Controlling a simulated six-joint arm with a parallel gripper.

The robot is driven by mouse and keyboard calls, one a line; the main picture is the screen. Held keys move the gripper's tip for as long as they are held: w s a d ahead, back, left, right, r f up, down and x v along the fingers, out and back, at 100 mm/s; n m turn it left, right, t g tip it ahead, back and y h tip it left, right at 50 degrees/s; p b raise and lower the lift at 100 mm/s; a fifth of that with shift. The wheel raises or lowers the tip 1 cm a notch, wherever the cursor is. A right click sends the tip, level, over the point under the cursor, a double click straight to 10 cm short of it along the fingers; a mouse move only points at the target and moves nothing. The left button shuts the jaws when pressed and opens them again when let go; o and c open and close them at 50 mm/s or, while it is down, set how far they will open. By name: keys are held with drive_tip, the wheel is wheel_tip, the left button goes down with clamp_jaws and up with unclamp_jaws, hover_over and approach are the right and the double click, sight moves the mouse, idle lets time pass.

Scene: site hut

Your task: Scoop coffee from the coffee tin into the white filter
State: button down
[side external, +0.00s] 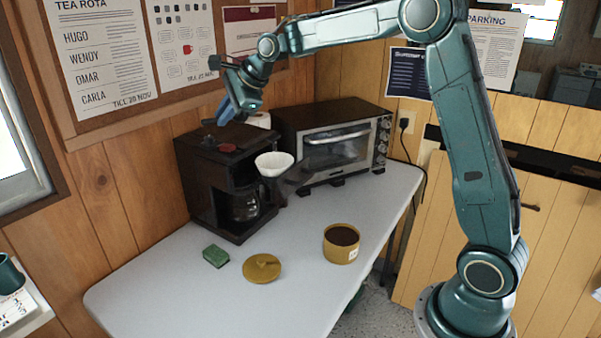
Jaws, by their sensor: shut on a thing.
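The coffee tin (341,254) stands open on the table, a mustard-yellow tub with dark coffee inside. The white filter (274,161) sits in a holder out at the right side of the black coffee maker (214,176). My gripper (228,113) is high above the left part of the coffee maker, up and left of the filter and well away from the tin. It is shut on a small dark thing (209,122), likely the scoop. Its bowl is too small to make out, so I cannot tell whether it holds coffee.
A round yellow lid (262,268) and a small green block (215,256) lie on the white table (185,300) in front. A glass carafe (246,205) sits in the coffee maker. A toaster oven (338,150) stands behind right. The wall with notices is close behind my gripper.

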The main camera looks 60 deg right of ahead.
drive_tip(key=s+d+f+m+g+y, duration=0.1)
drive_tip(key=s+d+f+g+y, duration=0.2)
drive_tip(key=s+d+f+g, duration=0.1)
wheel_tip(320, 180, down, 3)
drive_tip(key=shift+s+d+m+g, duration=0.35)
drive_tip(key=shift+d+g, duration=0.35)
drive_tip(key=shift+d, duration=0.55)
drive_tip(key=shift+w+r, duration=0.1)
drive_tip(key=shift+r, duration=0.1)
drive_tip(key=shift+r, duration=1.8)
